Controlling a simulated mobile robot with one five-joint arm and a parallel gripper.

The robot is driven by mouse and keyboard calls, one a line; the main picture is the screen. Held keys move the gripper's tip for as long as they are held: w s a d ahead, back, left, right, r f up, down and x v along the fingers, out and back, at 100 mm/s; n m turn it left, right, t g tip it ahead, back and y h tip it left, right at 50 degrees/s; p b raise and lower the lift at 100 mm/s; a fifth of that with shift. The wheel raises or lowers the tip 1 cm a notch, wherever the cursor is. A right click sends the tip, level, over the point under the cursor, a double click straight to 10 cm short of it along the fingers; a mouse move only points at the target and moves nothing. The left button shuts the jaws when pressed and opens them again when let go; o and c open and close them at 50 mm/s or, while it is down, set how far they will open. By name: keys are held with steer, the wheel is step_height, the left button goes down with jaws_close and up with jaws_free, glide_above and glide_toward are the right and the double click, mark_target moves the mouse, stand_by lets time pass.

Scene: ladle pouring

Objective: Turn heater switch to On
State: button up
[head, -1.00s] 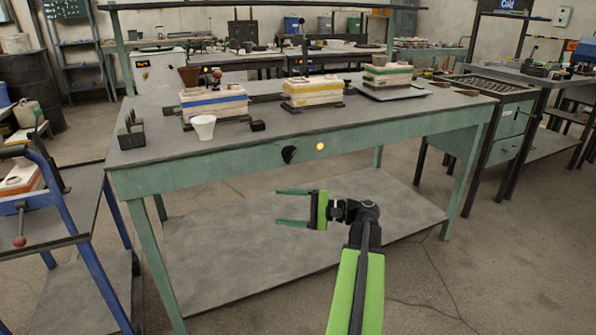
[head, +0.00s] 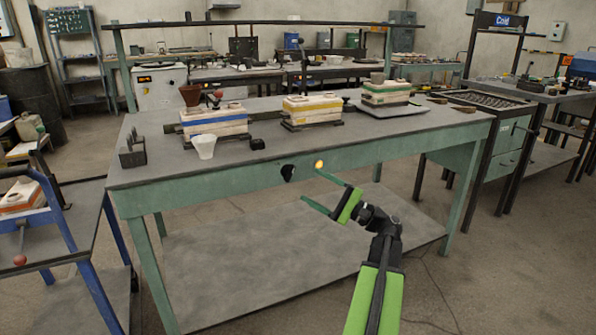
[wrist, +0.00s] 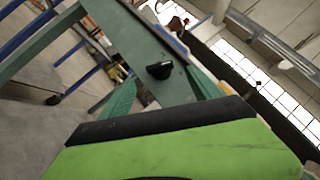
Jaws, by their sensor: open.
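The heater switch is a black rotary knob (head: 288,172) on the green front rail of the workbench (head: 230,177). In the wrist view the knob (wrist: 160,70) stands out from the rail, beyond my fingers and between them in the picture. A lit amber lamp (head: 319,164) sits on the rail just right of the knob. My gripper (head: 315,189) is open and empty, with green fingers, in front of the rail to the lower right of the knob. It is apart from the knob. In the wrist view the fingers (wrist: 158,88) are spread wide. I cannot read any marks around the knob.
On the bench stand blue-banded (head: 213,121), yellow-banded (head: 312,109) and green-banded (head: 387,92) moulds, with a white cup (head: 204,146) near the front edge. A blue-framed cart (head: 85,250) stands at the left. A lower shelf (head: 240,260) lies under the bench.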

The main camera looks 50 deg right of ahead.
mark_target(291, 177)
steer(key=p+x, duration=0.1)
steer(key=x, duration=0.5)
steer(key=shift+w+a+p, duration=0.1)
steer(key=shift+w+p, duration=0.2)
steer(key=c, duration=1.4)
steer(key=shift+a+f+m+t+b, duration=0.1)
steer(key=shift+f+m+t+b, duration=0.3)
steer(key=shift+b, duration=0.6)
steer(key=shift+f+m+t+h+b, duration=0.15)
steer(key=shift+m+t+h+b, duration=0.25)
steer(key=shift+m+b, duration=0.3)
steer(key=shift+a+m+h+b, duration=0.1)
steer(key=shift+m+h+b, duration=0.2)
steer(key=shift+m+b, duration=0.25)
steer(key=shift+r+m+t, duration=0.4)
steer(key=shift+m+t, duration=0.15)
steer(key=shift+t, duration=0.05)
steer(key=o, duration=1.4)
